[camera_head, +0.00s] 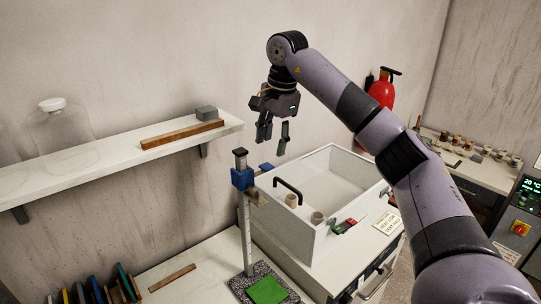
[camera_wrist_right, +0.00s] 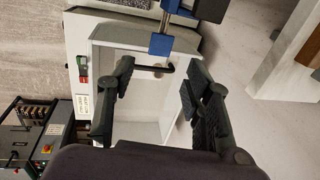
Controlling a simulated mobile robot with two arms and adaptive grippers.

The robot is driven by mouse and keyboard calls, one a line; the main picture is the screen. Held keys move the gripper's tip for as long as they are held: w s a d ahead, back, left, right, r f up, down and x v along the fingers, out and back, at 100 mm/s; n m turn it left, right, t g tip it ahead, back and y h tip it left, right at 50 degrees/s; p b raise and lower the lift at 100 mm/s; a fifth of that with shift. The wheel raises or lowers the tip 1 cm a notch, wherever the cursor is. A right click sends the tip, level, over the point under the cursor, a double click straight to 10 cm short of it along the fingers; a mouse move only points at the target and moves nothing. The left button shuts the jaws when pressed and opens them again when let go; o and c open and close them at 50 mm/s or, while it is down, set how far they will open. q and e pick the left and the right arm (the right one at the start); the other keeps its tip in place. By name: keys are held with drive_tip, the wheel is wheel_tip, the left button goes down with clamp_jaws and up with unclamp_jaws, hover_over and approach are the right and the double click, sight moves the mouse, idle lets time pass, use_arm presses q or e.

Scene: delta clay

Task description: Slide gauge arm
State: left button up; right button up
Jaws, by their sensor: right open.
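A height gauge stands on the bench, with a graduated upright column (camera_head: 246,225) on a speckled base (camera_head: 238,284). Its blue gauge arm slider (camera_head: 242,179) sits near the top of the column, just under the dark cap. In the right wrist view the blue slider (camera_wrist_right: 210,9) is cut by the top edge, with a smaller blue block (camera_wrist_right: 160,44) below it. My right gripper (camera_head: 274,138) is open and empty, above and slightly right of the gauge in the head view. Its fingers (camera_wrist_right: 157,88) are spread apart in the wrist view. My left gripper is out of view.
A white tub (camera_head: 310,240) with a black handle and small cups stands right beside the gauge. A green pad (camera_head: 267,290) lies on the gauge base. A wall shelf (camera_head: 100,161) holds a glass jar and a wooden strip at left. A fire extinguisher (camera_head: 381,92) is behind my arm.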

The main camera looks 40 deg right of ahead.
drive_tip(key=r, duration=0.2)
drive_tip(key=s+r, duration=0.1)
drive_tip(key=r, duration=0.2)
drive_tip(key=shift+f, duration=0.1)
idle(0.3)
